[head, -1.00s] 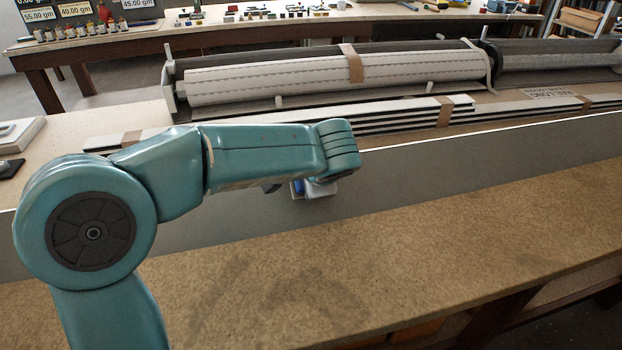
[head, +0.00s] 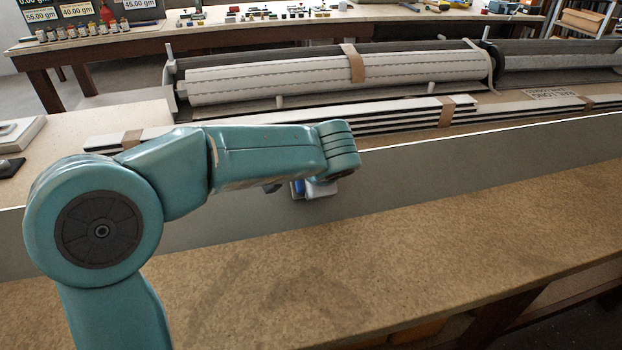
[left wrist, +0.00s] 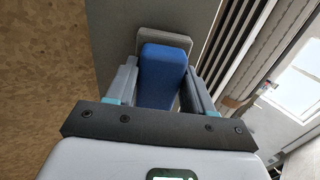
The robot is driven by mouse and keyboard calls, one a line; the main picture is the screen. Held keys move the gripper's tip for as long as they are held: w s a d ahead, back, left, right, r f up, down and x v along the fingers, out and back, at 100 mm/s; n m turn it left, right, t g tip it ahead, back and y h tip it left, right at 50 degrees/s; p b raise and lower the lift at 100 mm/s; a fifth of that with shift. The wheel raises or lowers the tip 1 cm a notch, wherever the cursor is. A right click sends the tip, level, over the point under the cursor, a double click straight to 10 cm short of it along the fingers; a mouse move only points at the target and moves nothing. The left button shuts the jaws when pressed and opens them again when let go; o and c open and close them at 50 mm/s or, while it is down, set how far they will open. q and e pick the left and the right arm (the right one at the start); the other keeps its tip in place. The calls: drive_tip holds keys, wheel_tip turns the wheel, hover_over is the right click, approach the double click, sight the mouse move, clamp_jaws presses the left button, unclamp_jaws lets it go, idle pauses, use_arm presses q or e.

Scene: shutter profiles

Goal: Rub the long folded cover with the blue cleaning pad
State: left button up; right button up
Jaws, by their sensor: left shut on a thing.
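The long folded cover (head: 450,172) is a grey, smooth strip running across the bench, with a pale upper edge. The left wrist view also shows part of its grey face (left wrist: 107,40). My left gripper (left wrist: 160,76) is shut on the blue cleaning pad (left wrist: 161,70), a blue block with a grey base. In the head view, the pad (head: 299,188) is at the cover's face, mostly hidden by my forearm and wrist. Whether the pad touches the cover cannot be told. My right gripper is out of view.
Stacked white profiles (head: 390,118) with brown straps lie just behind the cover. A slatted shutter roll (head: 290,80) in a dark housing lies farther back. The brown bench surface (head: 400,255) in front of the cover is clear.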

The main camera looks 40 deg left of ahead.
use_arm(q)
drive_tip(key=shift+w+a+f, duration=0.15)
drive_tip(key=shift+a+f, duration=0.05)
drive_tip(key=shift+f, duration=0.05)
drive_tip(key=shift+w+d+r, duration=0.1)
drive_tip(key=shift+w+d, duration=0.9)
drive_tip(key=shift+w, duration=0.1)
drive_tip(key=shift+w+d+p, duration=0.3)
drive_tip(key=shift+w+d, duration=0.05)
drive_tip(key=shift+w, duration=0.05)
drive_tip(key=shift+f, duration=0.2)
drive_tip(key=shift+s+a+b, duration=0.3)
drive_tip(key=shift+a+b, duration=0.1)
drive_tip(key=shift+b, duration=0.05)
drive_tip(key=shift+s+a+b, duration=0.55)
drive_tip(key=shift+s+a, duration=0.45)
drive_tip(key=shift+s, duration=0.2)
